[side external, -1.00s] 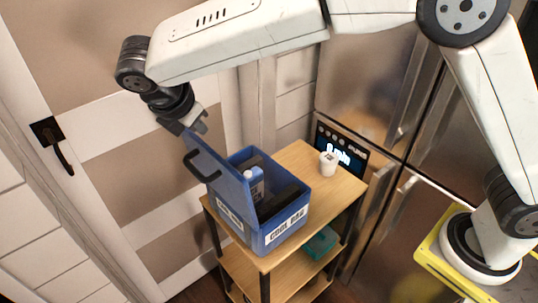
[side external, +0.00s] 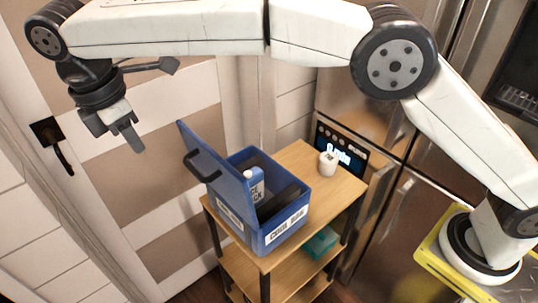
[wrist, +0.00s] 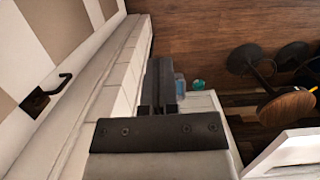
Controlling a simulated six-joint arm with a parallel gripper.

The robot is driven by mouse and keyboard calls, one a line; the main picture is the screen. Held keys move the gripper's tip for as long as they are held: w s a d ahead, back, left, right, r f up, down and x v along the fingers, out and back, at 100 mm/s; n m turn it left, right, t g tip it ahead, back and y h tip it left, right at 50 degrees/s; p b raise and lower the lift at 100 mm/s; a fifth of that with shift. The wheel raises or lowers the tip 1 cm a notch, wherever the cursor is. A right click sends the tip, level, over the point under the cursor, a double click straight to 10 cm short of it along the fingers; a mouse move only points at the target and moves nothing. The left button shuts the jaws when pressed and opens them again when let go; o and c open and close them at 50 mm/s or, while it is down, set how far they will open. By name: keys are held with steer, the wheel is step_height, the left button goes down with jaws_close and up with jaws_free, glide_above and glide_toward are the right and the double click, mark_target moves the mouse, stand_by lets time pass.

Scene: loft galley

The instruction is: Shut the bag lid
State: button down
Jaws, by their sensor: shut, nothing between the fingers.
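The blue bag (side external: 284,232) stands on the wooden cart. Its lid (side external: 222,181) is open, standing up and leaning outward on the left side, with a dark handle (side external: 203,168) on its outer face. Inside are a blue bottle-like item with a white cap (side external: 249,174) and a dark item (side external: 279,202). My gripper (side external: 133,141) is shut and empty, in the air left of the lid and clear of it. Its fingers also show in the wrist view (wrist: 161,67). A small blue patch beside them there is too small to identify surely.
A white cup (side external: 328,163) stands on the cart top (side external: 330,195) right of the bag. A teal container (side external: 321,242) sits on the shelf below. A door with a dark handle (side external: 52,140) is at left; steel fridge doors are behind at right. Stools (wrist: 285,105) show in the wrist view.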

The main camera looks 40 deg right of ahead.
mark_target(209, 180)
steer(key=shift+f, duration=0.1)
steer(key=d+f, duration=0.6)
steer(key=f, duration=0.3)
steer(key=shift+f, duration=0.4)
steer(key=shift+w, duration=0.1)
stand_by(0.6)
steer(key=shift+d+r+y, duration=0.2)
steer(key=shift+d+y, duration=0.1)
